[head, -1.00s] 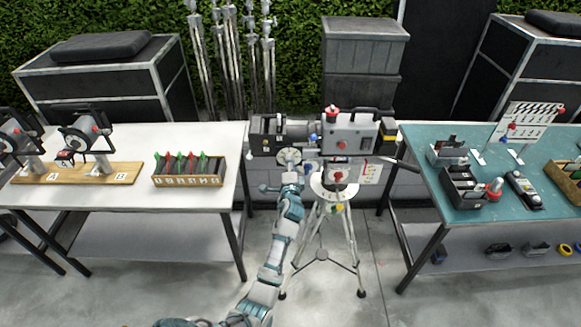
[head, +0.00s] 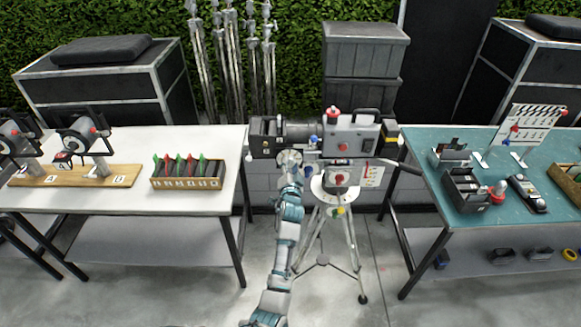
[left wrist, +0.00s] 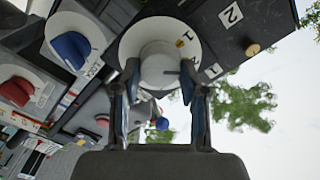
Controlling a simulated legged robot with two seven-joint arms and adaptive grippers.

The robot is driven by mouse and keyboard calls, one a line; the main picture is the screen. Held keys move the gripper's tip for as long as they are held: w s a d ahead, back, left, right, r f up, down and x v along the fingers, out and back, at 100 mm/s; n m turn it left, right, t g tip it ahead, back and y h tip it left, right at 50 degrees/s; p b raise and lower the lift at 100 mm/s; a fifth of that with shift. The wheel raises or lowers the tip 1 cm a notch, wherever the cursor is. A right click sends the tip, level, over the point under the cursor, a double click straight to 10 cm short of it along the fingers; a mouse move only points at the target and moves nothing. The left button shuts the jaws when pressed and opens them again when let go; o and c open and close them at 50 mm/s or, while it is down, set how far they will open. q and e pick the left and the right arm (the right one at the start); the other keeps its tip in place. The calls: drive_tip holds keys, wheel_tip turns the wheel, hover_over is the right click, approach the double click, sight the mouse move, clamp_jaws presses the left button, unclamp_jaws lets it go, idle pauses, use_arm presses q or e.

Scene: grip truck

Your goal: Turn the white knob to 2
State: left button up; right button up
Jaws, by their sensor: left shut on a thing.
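The white knob (left wrist: 160,66) sits in the middle of a round white dial (left wrist: 132,42) on the dark side of the camera box, in the left wrist view. A label reading 2 (left wrist: 230,14) is at the upper right of the dial, and a label reading 1 (left wrist: 213,70) is lower right. A small dark and yellow mark shows on the dial's right rim, between the two labels' directions. My left gripper (left wrist: 160,84) is shut on the knob, one finger on each side. In the head view my left gripper (head: 291,163) covers most of the knob. My right gripper is not in view.
The camera (head: 345,140) stands on a tripod (head: 345,240) between a white table (head: 120,195) and a teal table (head: 440,225). Red knobs (left wrist: 15,92) and a blue knob (left wrist: 70,50) are close by in the left wrist view. A wooden peg (left wrist: 253,49) sticks out nearby.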

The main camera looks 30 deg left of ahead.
use_arm(q)
drive_tip(key=shift+f, duration=0.1)
idle(0.4)
drive_tip(key=o, duration=1)
drive_tip(key=shift+o, duration=0.8)
drive_tip(key=shift+w+a+f, duration=0.1)
drive_tip(key=shift+w, duration=0.05)
drive_tip(key=v, duration=1.2)
drive_tip(key=shift+f, duration=0.1)
